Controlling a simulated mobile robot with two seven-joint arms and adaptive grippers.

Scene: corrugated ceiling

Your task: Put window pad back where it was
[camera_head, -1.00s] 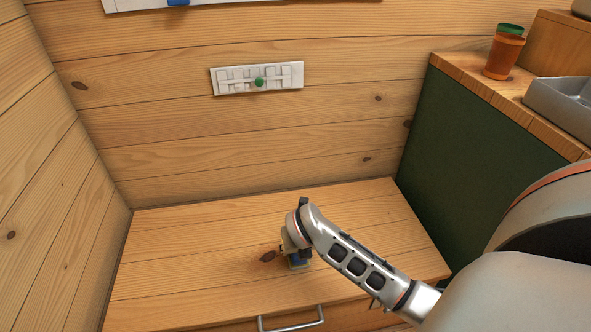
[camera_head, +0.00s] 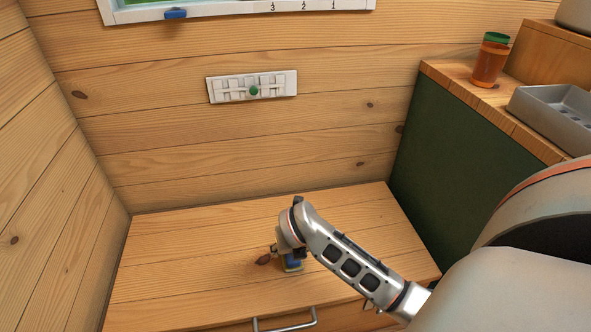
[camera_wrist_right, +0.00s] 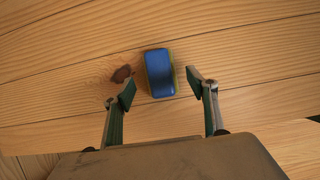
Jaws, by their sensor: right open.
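The window pad (camera_wrist_right: 160,73), a blue block with a thin yellow-green edge, rests on the wooden cabinet top (camera_head: 190,270). In the head view the pad (camera_head: 293,263) is partly hidden by my right gripper (camera_head: 284,258), which is above it. In the right wrist view my right gripper (camera_wrist_right: 160,88) is open, with one finger on each side of the pad's near end and gaps between. A second small blue piece (camera_head: 176,13) is on the lower frame of the window (camera_head: 225,14). My left gripper is not in view.
A white slotted panel (camera_head: 220,92) with a green knob (camera_head: 253,90) is on the back wall. A drawer handle (camera_head: 285,322) is at the cabinet front. On the right, a counter holds an orange cup (camera_head: 490,65) and a grey tray (camera_head: 550,108). The cabinet top's left side is clear.

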